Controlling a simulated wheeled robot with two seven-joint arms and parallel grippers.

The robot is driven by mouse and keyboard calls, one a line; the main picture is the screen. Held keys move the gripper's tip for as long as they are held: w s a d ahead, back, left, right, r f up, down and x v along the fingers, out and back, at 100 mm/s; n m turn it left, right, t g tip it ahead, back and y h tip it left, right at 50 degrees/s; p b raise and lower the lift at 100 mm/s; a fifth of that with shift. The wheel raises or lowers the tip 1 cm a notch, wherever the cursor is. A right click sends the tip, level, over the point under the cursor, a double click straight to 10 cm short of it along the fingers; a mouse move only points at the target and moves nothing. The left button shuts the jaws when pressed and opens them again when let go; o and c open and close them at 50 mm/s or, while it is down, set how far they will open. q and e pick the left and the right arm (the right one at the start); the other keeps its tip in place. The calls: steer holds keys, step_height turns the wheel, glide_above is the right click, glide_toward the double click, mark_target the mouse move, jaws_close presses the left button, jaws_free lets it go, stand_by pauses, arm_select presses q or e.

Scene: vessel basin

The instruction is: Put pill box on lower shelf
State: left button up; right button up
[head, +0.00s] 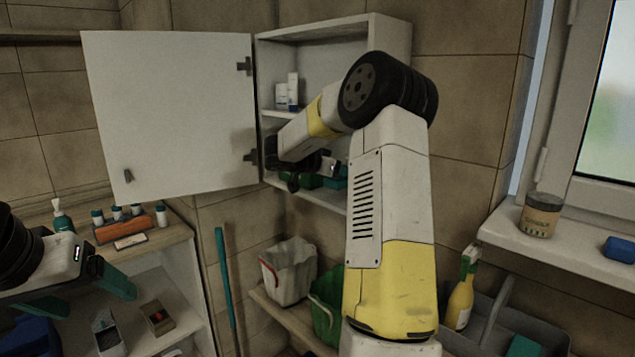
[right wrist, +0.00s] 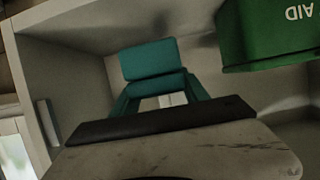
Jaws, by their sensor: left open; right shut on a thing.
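A teal box, which I take as the pill box (right wrist: 148,62), is between the fingertips of my right gripper (right wrist: 158,92) in the right wrist view. The right gripper is shut on it, inside the open wall cabinet (head: 392,35). In the head view my right arm hides most of this gripper; a teal patch shows beside it, low in the cabinet. The lower shelf (head: 328,199) is the cabinet floor, below the middle shelf (head: 268,115). I cannot tell whether the box touches it. My left gripper (head: 88,290) is open and empty at the left, by the side shelving.
A green first-aid box (right wrist: 270,35) stands close to the held box in the cabinet. White packages (head: 287,92) stand on the middle shelf. The cabinet door (head: 170,105) is swung open left. A jar (head: 541,214) and a blue object (head: 620,248) are on the sill.

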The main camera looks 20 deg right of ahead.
steer(key=shift+w+d, duration=0.25)
steer(key=shift+d, duration=0.1)
steer(key=shift+f, duration=1.75)
steer(key=shift+f, duration=0.1)
steer(key=o, duration=1.6)
